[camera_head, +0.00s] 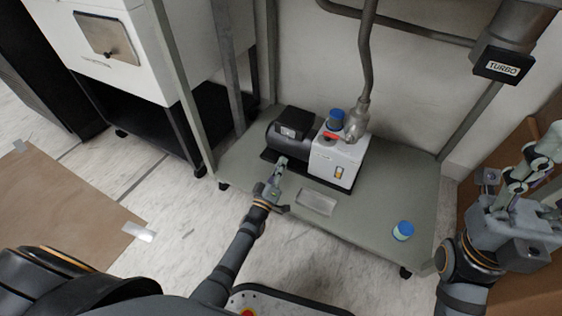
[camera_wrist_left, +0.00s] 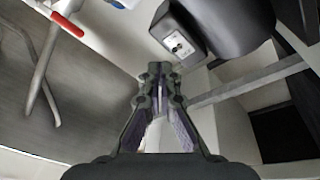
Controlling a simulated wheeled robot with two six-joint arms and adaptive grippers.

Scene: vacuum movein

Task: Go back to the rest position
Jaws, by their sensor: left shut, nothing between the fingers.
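My left gripper (camera_head: 281,164) is shut and empty. In the head view it is low over the near edge of the cart, in front of the black motor of the vacuum pump (camera_head: 338,157). I cannot tell whether it touches anything. In the left wrist view its fingertips (camera_wrist_left: 159,72) meet, with nothing between them. My right gripper (camera_head: 520,170) is at the right edge of the head view, raised beside the cart. Whether its fingers are open is unclear.
The pump, with a blue cap and red lever, stands on the grey cart shelf (camera_head: 385,213). A small blue-capped jar (camera_head: 403,231) and a flat metal tray (camera_head: 316,202) lie there too. Cart posts rise around it.

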